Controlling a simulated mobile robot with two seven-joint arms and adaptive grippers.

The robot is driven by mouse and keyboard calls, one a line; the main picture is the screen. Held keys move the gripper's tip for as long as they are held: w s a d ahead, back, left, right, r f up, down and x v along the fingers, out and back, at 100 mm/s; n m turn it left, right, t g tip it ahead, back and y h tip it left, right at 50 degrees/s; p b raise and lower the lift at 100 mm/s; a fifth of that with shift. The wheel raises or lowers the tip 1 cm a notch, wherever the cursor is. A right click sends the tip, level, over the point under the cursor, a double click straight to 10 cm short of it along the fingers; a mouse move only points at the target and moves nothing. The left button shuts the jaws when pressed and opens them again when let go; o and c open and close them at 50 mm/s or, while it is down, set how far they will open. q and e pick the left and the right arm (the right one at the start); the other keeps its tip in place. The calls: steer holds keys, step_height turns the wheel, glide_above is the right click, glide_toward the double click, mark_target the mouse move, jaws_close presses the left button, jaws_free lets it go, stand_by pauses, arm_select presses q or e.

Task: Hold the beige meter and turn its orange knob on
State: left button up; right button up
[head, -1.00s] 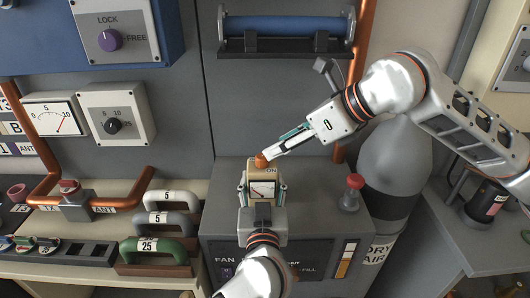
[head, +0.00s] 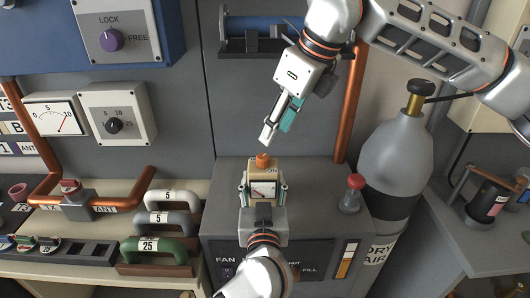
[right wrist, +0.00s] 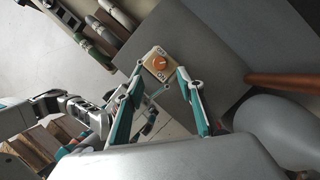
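The beige meter (head: 262,174) stands upright on the grey cabinet in the head view, with a dial on its front and an orange knob (head: 262,160) on top. My left gripper (head: 263,193) is shut on the meter, one finger on each side. My right gripper (head: 269,137) is above the knob, pointing down, apart from it. The right wrist view shows its two fingers (right wrist: 159,71) spread and empty, with the orange knob (right wrist: 158,64) and the meter's top beyond the tips. A pale mark shows on the knob; its setting is too small to read.
The grey cabinet (head: 318,205) bears a red-capped part (head: 353,192) right of the meter. A grey gas bottle (head: 400,150) and a copper pipe (head: 350,115) stand to the right. Several handles (head: 165,222) are at the left. A blue roller (head: 250,25) hangs behind.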

mark_target(263, 156)
steer(key=x, duration=0.9)
steer(key=shift+c, duration=0.3)
jaws_close()
